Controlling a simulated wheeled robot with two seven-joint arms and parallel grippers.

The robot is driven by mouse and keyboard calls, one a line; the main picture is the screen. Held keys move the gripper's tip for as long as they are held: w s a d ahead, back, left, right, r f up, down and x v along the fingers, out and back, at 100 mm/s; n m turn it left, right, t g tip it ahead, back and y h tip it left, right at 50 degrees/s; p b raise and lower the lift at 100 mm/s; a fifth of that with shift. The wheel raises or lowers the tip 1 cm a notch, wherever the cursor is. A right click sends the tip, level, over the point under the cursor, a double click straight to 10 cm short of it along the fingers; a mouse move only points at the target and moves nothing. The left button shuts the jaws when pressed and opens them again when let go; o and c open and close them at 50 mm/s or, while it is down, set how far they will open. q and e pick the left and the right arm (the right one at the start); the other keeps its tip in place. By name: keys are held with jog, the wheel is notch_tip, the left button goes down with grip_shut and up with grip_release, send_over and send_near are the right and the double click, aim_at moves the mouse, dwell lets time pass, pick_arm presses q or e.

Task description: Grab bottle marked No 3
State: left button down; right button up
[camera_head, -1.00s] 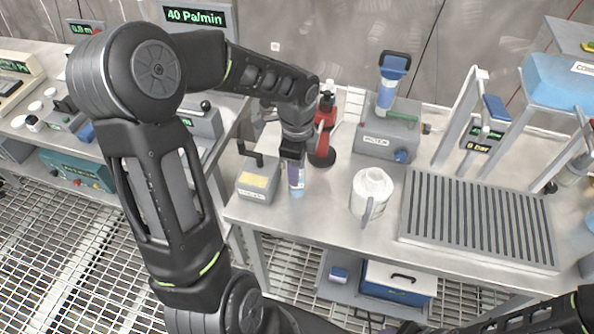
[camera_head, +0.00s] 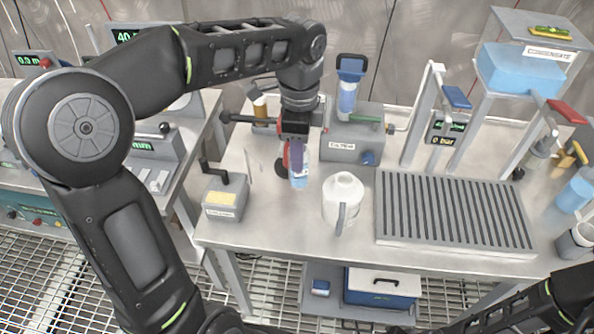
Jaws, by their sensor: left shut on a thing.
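My left gripper (camera_head: 297,152) is over the left half of the steel bench and points down. It is shut on a small bluish bottle (camera_head: 299,179) with a pale label. The fingers hide the bottle's upper part, and I cannot read a number on it. I cannot tell whether its base touches the bench.
A white jug (camera_head: 343,200) stands right of the held bottle. A slatted grey tray (camera_head: 452,208) lies further right. A grey box with a yellow label (camera_head: 224,198) stands to the left. A grey unit with a blue-topped cylinder (camera_head: 352,142) is behind. The bench (camera_head: 268,228) is bare in front.

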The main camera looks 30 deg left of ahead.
pick_arm(q)
jog(key=shift+r, duration=1.5)
jog(key=shift+f, duration=0.1)
